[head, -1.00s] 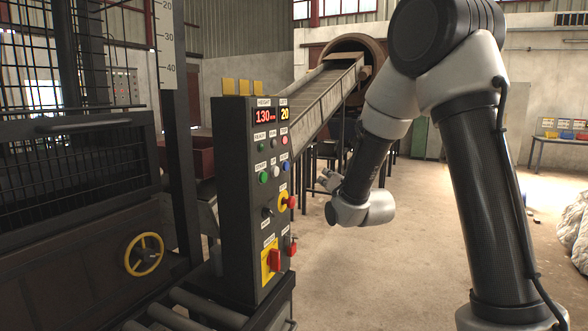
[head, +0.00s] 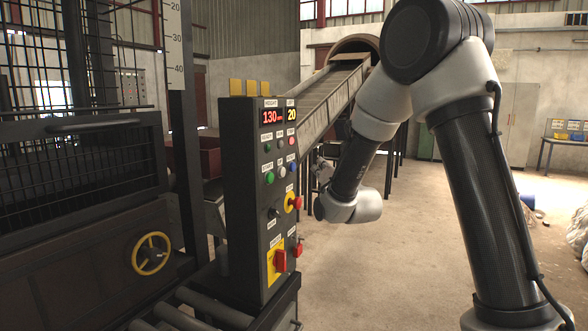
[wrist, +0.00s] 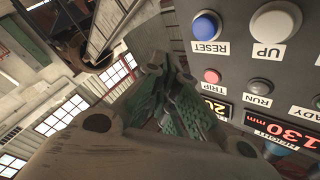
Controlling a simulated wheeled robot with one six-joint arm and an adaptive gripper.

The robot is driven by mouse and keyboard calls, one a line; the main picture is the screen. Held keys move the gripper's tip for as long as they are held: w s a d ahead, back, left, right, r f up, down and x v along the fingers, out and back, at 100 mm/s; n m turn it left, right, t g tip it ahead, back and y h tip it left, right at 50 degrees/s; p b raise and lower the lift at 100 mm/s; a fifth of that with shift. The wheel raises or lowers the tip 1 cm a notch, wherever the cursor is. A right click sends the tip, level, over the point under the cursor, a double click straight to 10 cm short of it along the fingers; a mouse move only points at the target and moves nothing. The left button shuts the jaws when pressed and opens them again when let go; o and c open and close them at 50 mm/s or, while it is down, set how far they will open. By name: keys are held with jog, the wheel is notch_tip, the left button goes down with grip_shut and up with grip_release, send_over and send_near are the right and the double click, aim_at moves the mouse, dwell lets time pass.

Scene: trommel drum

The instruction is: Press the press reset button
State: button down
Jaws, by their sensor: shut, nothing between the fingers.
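The press reset button is a blue round button (wrist: 207,25) in a pale ring, at the top of the wrist view, with an upside-down RESET label beside it. It also shows small in the head view (head: 291,167) on the right side of the dark control panel (head: 246,210). My gripper (wrist: 168,75) is shut and empty in the wrist view, pointing past the panel face. In the head view my gripper (head: 318,170) is just right of the panel, level with the blue button. The two look apart; the exact distance is unclear.
Near the button are the white UP button (wrist: 276,22), the red TRIP light (wrist: 212,76) and the RUN light (wrist: 260,87). Lower on the panel are a yellow-backed red knob (head: 292,202) and a red switch (head: 279,260). The floor (head: 400,270) to the right is clear.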

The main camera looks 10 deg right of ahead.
jog(key=shift+w+a, duration=0.65)
jog(key=shift+a, duration=0.25)
jog(key=shift+w+a, duration=0.65)
jog(key=shift+a, duration=0.25)
jog(key=shift+w+a, duration=0.25)
jog(key=shift+a, duration=0.1)
jog(key=shift+w+a, duration=0.25)
jog(key=shift+a, duration=0.1)
dwell(0.8)
jog(key=shift+s+d, duration=0.1)
jog(key=shift+d, duration=0.05)
jog(key=shift+s+d, duration=0.45)
jog(key=shift+d, duration=0.1)
jog(key=s+d, duration=0.1)
jog(key=d, duration=0.1)
jog(key=s+d, duration=0.2)
dwell(0.6)
